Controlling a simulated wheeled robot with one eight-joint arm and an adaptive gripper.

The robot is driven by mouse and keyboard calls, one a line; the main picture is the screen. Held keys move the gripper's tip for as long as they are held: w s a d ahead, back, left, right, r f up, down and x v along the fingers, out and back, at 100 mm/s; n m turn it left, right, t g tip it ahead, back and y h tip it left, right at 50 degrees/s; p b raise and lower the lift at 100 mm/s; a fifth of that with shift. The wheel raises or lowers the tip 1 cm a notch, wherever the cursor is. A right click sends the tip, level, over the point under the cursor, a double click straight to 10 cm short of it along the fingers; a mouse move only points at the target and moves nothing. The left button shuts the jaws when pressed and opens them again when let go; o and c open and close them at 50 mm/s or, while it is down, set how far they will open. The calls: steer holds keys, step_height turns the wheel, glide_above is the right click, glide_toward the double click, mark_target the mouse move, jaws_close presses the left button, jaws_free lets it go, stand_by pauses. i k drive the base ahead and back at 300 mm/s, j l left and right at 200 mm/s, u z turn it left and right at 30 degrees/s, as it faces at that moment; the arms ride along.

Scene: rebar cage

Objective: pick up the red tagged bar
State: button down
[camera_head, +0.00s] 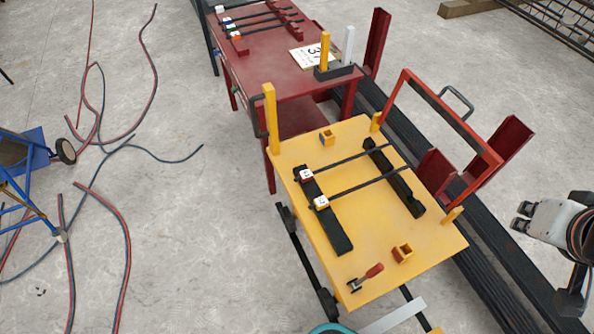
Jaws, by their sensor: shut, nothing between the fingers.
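The red tagged bar (345,161) is a thin dark rod on the yellow table. Its red and white tag (306,176) is at its left end. It lies across two black supports, the left one (335,228) and the right one (405,190). My gripper (521,216) is shut and empty at the far right, beyond the table's right edge and well apart from both bars. Its fingers point left.
The yellow table (285,160) carries a yellow post (270,118), small yellow blocks and a red-handled clamp (366,276). A red frame (440,105) stands along its right side. Behind is a red table (270,70) with more tagged bars. Hoses lie on the left floor.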

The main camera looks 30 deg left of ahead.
mark_target(307, 176)
steer(key=u, duration=1.15)
steer(key=k+l, duration=0.2)
steer(key=k+u, duration=0.05)
steer(key=k, duration=0.05)
